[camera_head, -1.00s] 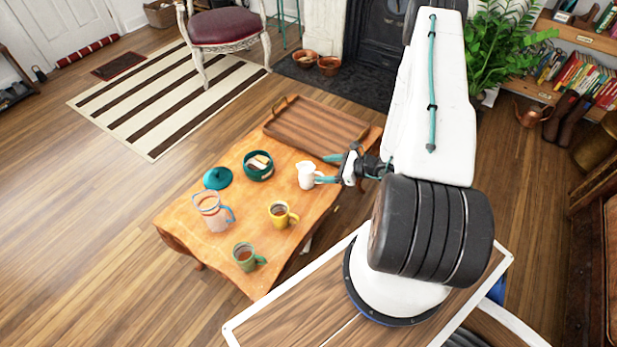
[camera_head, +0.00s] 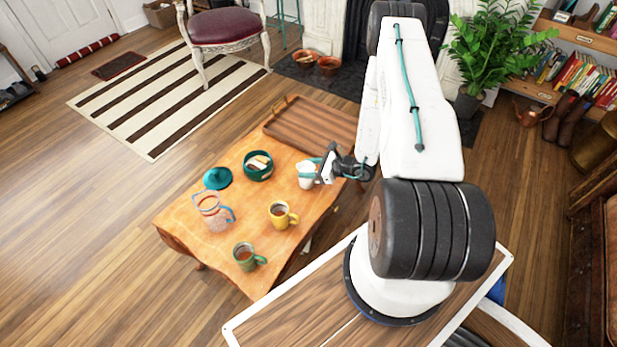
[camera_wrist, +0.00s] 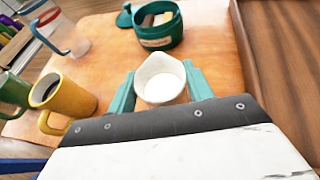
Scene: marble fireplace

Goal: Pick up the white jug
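The white jug (camera_head: 306,175) stands on the wooden table, near its right edge in the head view. In the wrist view the jug (camera_wrist: 161,79) sits between the two teal fingers, its open top facing the camera. My gripper (camera_head: 311,171) is around the jug, one finger on each side. In the wrist view the gripper (camera_wrist: 160,90) is spread to about the jug's width. I cannot tell whether the fingers press on it. The jug's lower part is hidden.
The table (camera_head: 190,226) also holds a yellow mug (camera_head: 281,215), a green mug (camera_head: 246,257), a clear pitcher (camera_head: 212,211), a teal bowl (camera_head: 258,166), and a teal lid (camera_head: 217,178). A wooden tray (camera_head: 318,131) lies behind the jug.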

